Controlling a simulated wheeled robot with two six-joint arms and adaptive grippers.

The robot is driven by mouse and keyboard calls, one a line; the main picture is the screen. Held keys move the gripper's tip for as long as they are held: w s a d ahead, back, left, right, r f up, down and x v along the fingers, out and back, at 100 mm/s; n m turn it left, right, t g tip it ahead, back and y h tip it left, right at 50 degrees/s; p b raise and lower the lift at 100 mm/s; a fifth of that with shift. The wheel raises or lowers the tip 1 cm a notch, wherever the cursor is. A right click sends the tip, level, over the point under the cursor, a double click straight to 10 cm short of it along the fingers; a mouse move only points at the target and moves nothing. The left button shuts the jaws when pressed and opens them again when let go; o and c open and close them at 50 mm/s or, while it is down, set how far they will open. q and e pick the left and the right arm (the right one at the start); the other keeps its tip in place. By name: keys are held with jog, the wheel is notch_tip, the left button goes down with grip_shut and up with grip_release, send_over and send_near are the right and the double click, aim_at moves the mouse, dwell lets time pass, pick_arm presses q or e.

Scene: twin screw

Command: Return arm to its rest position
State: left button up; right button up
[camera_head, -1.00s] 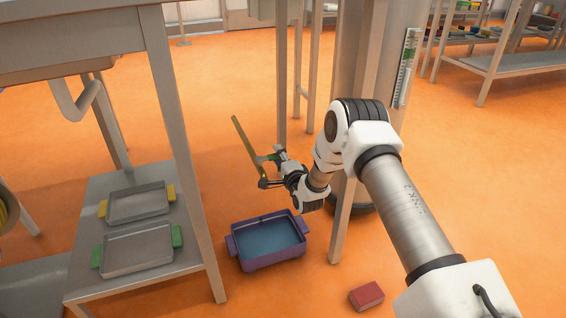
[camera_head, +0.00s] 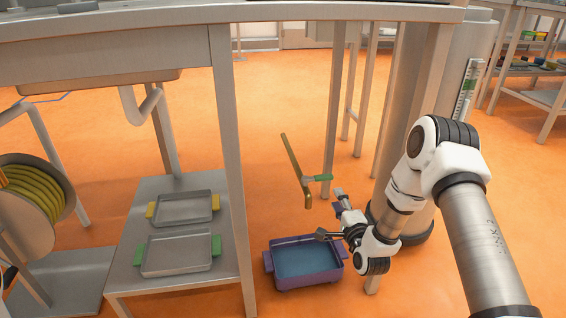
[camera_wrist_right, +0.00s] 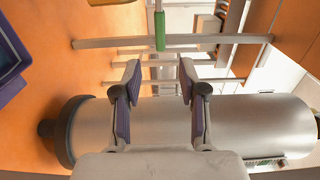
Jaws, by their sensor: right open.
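My right arm comes in from the lower right in the head view. Its gripper (camera_head: 329,213) is open and empty, above the right rim of a purple bin. A thin brass-coloured bar (camera_head: 293,165) with a green piece (camera_head: 318,178) near its lower end is just up and left of the gripper, apart from it. In the wrist view, the open fingers (camera_wrist_right: 160,75) have an empty gap between them, with the green piece (camera_wrist_right: 160,31) beyond the tips. My left gripper does not show.
The purple bin (camera_head: 267,263) stands on the orange floor below the gripper. A table leg (camera_head: 228,150) and a low shelf with two metal trays (camera_head: 180,255) stand left. A column (camera_head: 405,90) is close behind the arm. A yellow hose reel (camera_head: 35,195) is far left.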

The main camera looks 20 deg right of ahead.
jog(key=s+a+f+n+g+y+p, duration=0.2)
jog(key=s+a+f+n+g+p, duration=0.25)
jog(key=s+a, duration=0.3)
jog(key=s+a+f+n+g+y+p, duration=0.3)
jog(key=s+a+p, duration=0.25)
jog(key=a, duration=0.35)
jog(key=s+a+f+n+g+h, duration=0.15)
jog(key=s+n+g, duration=0.4)
jog(key=s, duration=0.55)
jog(key=s+a+f+n+g+y, duration=0.1)
jog(key=s+f+n+g, duration=0.4)
jog(key=s, duration=0.7)
notch_tip(320, 180, up, 40)
jog(key=n+p, duration=0.2)
jog(key=p, duration=3.5)
jog(key=shift+d+p, duration=0.25)
jog(key=shift+p, duration=0.1)
